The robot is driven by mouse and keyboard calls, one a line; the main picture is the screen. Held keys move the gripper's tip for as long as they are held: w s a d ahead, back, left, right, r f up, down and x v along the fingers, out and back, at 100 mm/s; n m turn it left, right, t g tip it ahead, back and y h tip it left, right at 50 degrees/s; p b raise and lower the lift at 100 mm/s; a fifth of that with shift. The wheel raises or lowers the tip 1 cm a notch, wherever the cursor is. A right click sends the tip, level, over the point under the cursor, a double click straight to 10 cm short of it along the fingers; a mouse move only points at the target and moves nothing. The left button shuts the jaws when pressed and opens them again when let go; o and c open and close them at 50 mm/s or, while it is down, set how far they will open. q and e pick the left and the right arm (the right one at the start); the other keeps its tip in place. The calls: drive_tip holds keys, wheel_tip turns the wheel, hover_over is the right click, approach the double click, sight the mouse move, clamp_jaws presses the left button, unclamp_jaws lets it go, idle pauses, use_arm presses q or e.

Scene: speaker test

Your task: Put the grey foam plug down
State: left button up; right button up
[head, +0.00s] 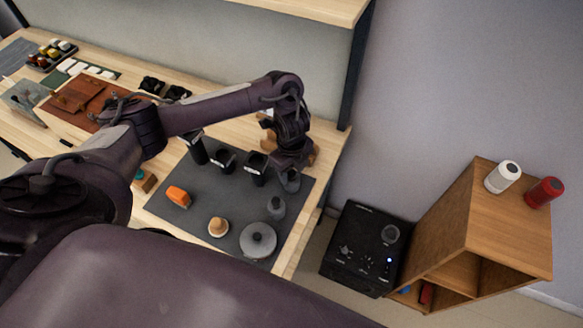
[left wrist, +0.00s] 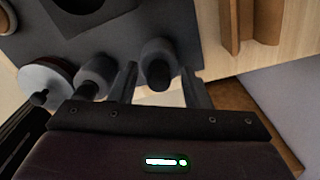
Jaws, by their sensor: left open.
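A dark grey plug (head: 290,181) stands at the right edge of the dark mat (head: 203,203), just under my left gripper (head: 289,168). In the left wrist view the plug (left wrist: 157,62) sits between the two spread fingers of my left gripper (left wrist: 160,82), which is open. A gap shows beside the fingers, though I cannot tell whether one lightly touches it. A second, similar grey plug (head: 276,207) stands apart, nearer the front; it also shows in the left wrist view (left wrist: 97,72). My right gripper is not in view.
A grey round disc with a knob (head: 258,240), a wooden knob piece (head: 218,227) and an orange block (head: 178,196) are on the mat. Black holders (head: 223,161) stand along its back. A wooden piece (left wrist: 245,28) is close beyond the gripper. The mat's middle is clear.

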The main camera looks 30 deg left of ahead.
use_arm(q)
wheel_tip(320, 180, up, 12)
drive_tip(key=p, duration=0.4)
idle(0.6)
